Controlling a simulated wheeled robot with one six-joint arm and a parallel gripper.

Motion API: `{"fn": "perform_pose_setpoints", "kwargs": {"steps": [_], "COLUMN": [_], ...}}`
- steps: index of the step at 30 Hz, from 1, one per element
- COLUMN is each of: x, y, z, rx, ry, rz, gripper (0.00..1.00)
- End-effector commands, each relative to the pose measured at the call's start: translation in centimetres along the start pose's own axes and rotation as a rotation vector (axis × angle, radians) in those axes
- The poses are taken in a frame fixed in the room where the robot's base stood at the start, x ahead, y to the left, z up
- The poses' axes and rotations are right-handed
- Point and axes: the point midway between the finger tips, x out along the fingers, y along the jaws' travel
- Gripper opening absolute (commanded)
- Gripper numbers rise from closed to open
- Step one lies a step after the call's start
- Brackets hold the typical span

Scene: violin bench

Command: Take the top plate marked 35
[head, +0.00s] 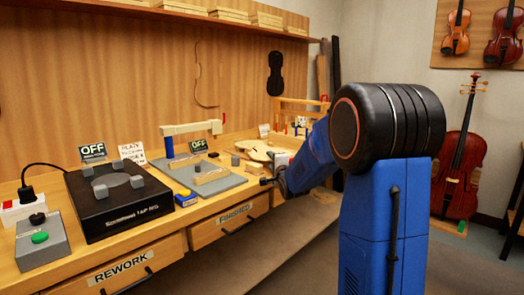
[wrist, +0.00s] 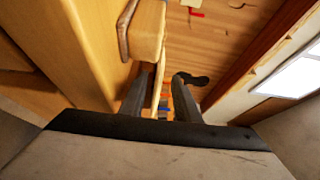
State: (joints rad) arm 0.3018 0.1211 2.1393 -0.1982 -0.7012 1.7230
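Pale, violin-shaped wooden plates (head: 258,150) lie on the bench in the head view, partly hidden behind my arm and small fixtures. No number 35 can be read on any of them. My gripper (head: 272,178) is at the bench's front edge, just in front of these plates. In the wrist view my gripper (wrist: 167,86) has its two dark fingers apart. A thin pale wooden strip shows between them, close to the left finger; whether it is a plate's edge I cannot tell. A thick, rounded wooden piece (wrist: 148,32) stands just beyond the left finger.
A black box (head: 118,205), a grey fixture board (head: 215,187) and a control box with a green button (head: 42,240) stand on the bench. REWORK (head: 125,270) and FINISHED (head: 232,218) drawers are below. A shelf (head: 180,14) runs above. Floor in front is clear.

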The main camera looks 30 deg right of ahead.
Motion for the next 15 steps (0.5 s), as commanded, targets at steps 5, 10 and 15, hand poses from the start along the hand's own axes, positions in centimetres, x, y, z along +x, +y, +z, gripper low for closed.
{"fn": "perform_pose_setpoints", "kwargs": {"steps": [5,10,15], "x": [1.56,1.57,1.55], "y": [0.15,0.19,0.18], "z": [-0.03,-0.04,-0.05], "rx": [0.000,0.000,0.000], "ry": [0.000,0.000,0.000], "rz": [0.003,0.004,0.004], "gripper": [0.32,0.32,0.00]}}
